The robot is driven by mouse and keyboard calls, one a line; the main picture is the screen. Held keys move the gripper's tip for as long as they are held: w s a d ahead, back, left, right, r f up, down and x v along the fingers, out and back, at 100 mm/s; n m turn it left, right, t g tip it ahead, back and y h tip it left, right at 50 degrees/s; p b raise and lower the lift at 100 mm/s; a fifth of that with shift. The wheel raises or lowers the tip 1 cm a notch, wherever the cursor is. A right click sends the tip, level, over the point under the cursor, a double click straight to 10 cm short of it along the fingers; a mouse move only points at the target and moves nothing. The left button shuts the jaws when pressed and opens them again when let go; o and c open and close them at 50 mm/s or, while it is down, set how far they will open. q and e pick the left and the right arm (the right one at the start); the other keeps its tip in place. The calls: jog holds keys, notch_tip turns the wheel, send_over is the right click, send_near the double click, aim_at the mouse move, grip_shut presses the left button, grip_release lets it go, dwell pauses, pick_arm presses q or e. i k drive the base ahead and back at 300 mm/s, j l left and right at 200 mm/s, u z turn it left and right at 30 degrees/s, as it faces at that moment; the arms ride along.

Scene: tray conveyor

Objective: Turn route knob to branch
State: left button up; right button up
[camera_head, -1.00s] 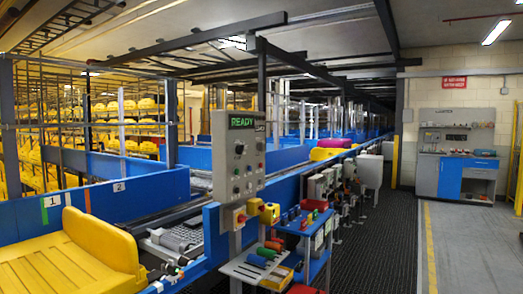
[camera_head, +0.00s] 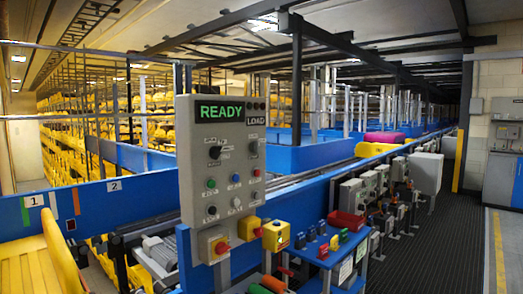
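A grey control panel (camera_head: 221,165) stands upright near the middle of the head view, with a lit green READY display (camera_head: 221,111) at its top and a LOAD label (camera_head: 255,121) beside it. Below are two dark rotary knobs, a left knob (camera_head: 215,152) and a right knob (camera_head: 253,148). Their small markings are too small to read, so I cannot tell which is the route knob or where it points. Green, blue and red buttons and several small switches sit lower on the panel. Neither of my grippers is in view.
A blue tool stand (camera_head: 335,262) is at lower right. A yellow tray (camera_head: 40,262) lies at lower left. The dark floor aisle (camera_head: 445,240) is clear.

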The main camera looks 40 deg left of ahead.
aim_at(215, 152)
jog(key=i+l+u, duration=0.1)
jog(key=i+u, duration=0.2)
jog(key=i, duration=0.25)
jog(key=i+l+u, duration=0.3)
jog(key=i, duration=0.25)
jog(key=i+l+u, duration=0.25)
jog(key=i, duration=0.25)
